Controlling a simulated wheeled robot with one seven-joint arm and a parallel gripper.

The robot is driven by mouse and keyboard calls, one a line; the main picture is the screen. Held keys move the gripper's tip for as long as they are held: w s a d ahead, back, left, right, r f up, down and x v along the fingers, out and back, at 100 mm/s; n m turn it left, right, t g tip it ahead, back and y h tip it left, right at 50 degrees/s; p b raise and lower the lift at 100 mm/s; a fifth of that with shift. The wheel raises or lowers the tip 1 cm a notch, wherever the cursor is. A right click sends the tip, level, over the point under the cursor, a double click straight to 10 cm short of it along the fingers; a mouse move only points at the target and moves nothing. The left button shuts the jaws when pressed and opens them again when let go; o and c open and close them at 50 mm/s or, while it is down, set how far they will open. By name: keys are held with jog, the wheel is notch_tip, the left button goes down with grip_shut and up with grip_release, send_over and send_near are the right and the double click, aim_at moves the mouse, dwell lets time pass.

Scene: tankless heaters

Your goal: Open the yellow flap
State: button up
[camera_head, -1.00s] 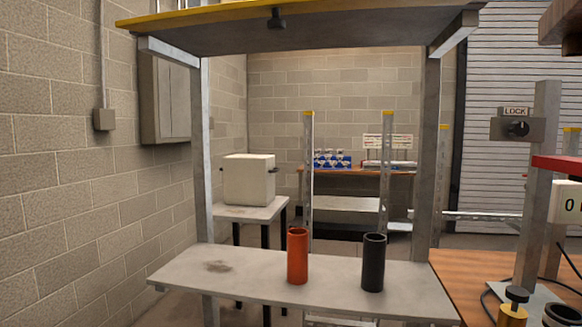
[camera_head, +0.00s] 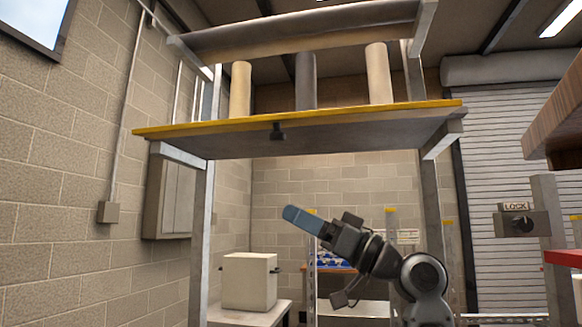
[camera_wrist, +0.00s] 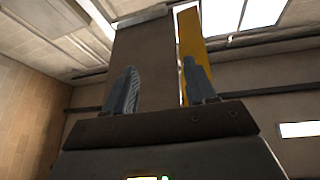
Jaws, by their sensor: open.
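The yellow flap shows in the head view as a wide shelf-like panel with a yellow front edge (camera_head: 340,113) and a grey underside, lying nearly level across the metal frame. A small black knob (camera_head: 278,131) hangs under its front edge. My gripper (camera_head: 302,219) is below the panel, right of the knob and clearly apart from it, pointing up and left. In the wrist view, my gripper (camera_wrist: 159,72) has its two fingers spread with nothing held between them. A yellow strip (camera_wrist: 192,45) shows beyond the right finger. The knob cannot be made out there.
Several upright cylinders, including a tan one (camera_head: 241,90) and a dark one (camera_head: 306,82), stand above the panel. Metal posts (camera_head: 203,235) flank the frame. A white box (camera_head: 250,282) stands behind. A LOCK switch (camera_head: 522,223) is at the right. Space beneath the panel's left half is clear.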

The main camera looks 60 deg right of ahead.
aim_at(279, 130)
jog(key=s+a+r+n+g+y, duration=0.15)
jog(key=s+r+n+y, duration=0.35)
jog(key=r, duration=0.5)
jog(key=w+a+r+n+p, duration=0.1)
jog(key=w+a+r, duration=0.2)
jog(key=w, duration=0.2)
jog(key=shift+r+g+h, duration=0.2)
jog(key=shift+g+h, duration=0.1)
jog(key=shift+g, duration=0.05)
grip_shut()
